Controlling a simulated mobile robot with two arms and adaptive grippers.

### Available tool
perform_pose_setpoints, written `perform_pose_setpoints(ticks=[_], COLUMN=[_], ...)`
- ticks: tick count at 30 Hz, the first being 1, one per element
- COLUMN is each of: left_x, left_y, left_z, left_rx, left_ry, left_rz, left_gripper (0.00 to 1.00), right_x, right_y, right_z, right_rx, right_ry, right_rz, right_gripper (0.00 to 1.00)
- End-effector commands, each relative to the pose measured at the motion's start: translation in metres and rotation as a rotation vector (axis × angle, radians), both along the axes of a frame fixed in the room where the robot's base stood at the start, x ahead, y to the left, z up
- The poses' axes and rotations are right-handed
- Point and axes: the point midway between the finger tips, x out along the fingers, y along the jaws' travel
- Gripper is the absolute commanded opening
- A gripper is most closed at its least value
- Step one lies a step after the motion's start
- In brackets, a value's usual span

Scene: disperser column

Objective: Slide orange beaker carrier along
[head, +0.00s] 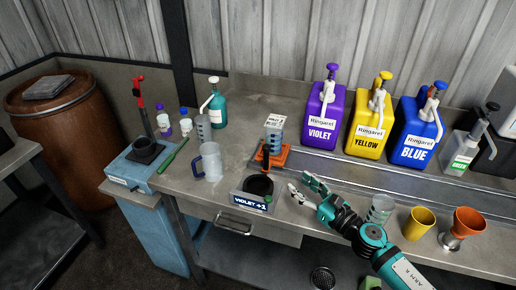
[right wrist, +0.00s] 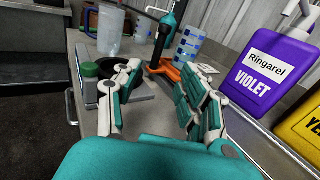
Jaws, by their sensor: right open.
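The orange beaker carrier (head: 283,154) sits on the metal bench in front of the violet jug, with a dark upright handle (head: 265,157) at its front left. A clear beaker with blue markings (head: 273,140) stands on it. In the right wrist view the orange carrier (right wrist: 164,70) and the beaker (right wrist: 187,44) show just beyond my fingers, partly hidden by the right finger. My right gripper (head: 300,183) is open and empty, in front and to the right of the carrier, apart from it. It also shows in the right wrist view (right wrist: 160,88). My left gripper is out of view.
A black round pad with a "VIOLET +1" display (head: 250,201) is at the front edge. A clear mug (head: 211,162) stands left. Violet (head: 320,120), yellow (head: 368,128) and blue (head: 415,130) jugs stand behind a metal rail. Several cups stand right of my arm.

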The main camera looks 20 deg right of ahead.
Motion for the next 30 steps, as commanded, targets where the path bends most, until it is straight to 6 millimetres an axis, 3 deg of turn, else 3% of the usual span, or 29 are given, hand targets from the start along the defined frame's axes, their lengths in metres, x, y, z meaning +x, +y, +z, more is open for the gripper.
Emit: perform_pose_setpoints(ticks=[6,9,13,20,24,30], left_x=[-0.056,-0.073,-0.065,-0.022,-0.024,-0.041], left_y=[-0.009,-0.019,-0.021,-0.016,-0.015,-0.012], left_z=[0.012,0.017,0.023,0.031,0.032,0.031], left_rx=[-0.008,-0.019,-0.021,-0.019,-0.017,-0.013], left_ry=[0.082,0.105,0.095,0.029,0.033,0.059], left_rz=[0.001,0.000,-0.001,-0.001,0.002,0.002], left_gripper=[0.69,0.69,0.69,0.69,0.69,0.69], right_x=[0.039,0.059,0.086,0.127,0.144,0.153], right_y=[0.015,0.024,0.035,0.053,0.059,0.063], right_z=[0.006,0.005,0.004,0.002,0.001,0.000], right_rx=[0.007,0.010,0.010,0.011,0.009,0.008], right_ry=[-0.002,-0.003,-0.001,0.000,0.001,0.001], right_rz=[-0.004,-0.005,-0.004,-0.002,-0.004,-0.003], right_gripper=[0.42,0.42,0.42,0.42,0.42,0.42])
